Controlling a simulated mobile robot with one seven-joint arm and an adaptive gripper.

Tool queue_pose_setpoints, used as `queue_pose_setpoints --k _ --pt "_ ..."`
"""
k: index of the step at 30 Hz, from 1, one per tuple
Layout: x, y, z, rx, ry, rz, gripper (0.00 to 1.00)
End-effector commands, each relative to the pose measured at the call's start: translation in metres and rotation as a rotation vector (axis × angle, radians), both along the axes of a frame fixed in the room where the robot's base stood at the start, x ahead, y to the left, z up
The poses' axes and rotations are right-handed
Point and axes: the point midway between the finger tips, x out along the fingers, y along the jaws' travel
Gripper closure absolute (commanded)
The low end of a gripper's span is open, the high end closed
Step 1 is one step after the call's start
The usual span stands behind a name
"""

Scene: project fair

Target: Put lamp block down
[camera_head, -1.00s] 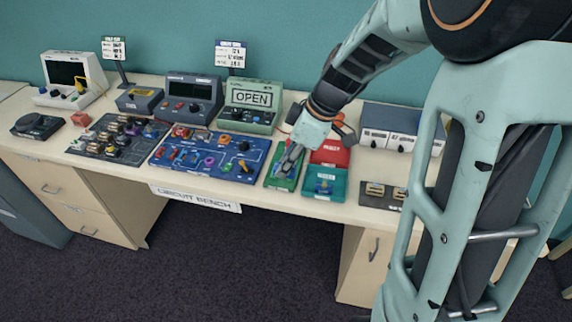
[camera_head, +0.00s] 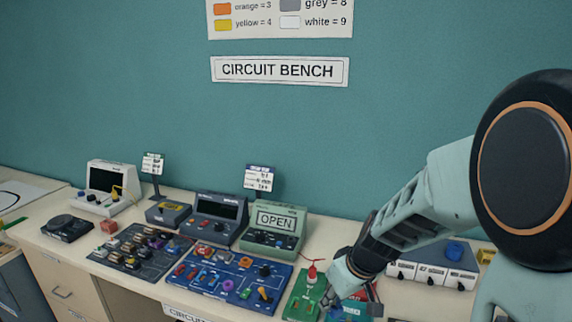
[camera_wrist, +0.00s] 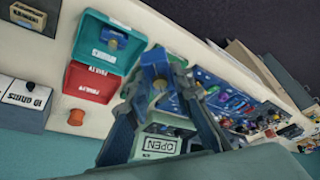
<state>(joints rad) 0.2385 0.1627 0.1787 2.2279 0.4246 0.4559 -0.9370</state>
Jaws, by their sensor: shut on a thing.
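My gripper (camera_head: 328,298) is low over the right part of the bench, by the right edge of a green tray (camera_head: 297,306). In the wrist view my gripper (camera_wrist: 160,100) is shut on a blue lamp block (camera_wrist: 158,72) with a yellow-orange top. The held block is hidden in the head view, and I cannot tell whether it touches anything below. A teal tray (camera_wrist: 84,42) holds another blue piece with a yellowish top (camera_wrist: 116,38). A red tray labelled FAULTY (camera_wrist: 92,88) lies beside it.
A blue circuit board (camera_head: 215,258) with several coloured parts and a dark board of parts (camera_head: 125,262) lie left. A meter reading OPEN (camera_head: 277,218) stands behind. A red knob (camera_head: 312,270) rises near my gripper. A drawer unit (camera_head: 440,272) stands at right.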

Motion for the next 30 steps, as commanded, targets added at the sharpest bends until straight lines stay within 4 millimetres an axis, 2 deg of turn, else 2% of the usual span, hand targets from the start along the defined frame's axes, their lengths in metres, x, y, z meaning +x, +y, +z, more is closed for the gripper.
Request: queue_pose_setpoints --k 12,23,30 --pt "0.014 -0.019 -0.001 -0.001 -0.001 -0.359 1.0" --pt "0.019 -0.025 -0.001 0.001 0.001 -0.506 1.0" --pt "-0.008 -0.025 -0.038 0.0 0.006 -0.515 1.0"
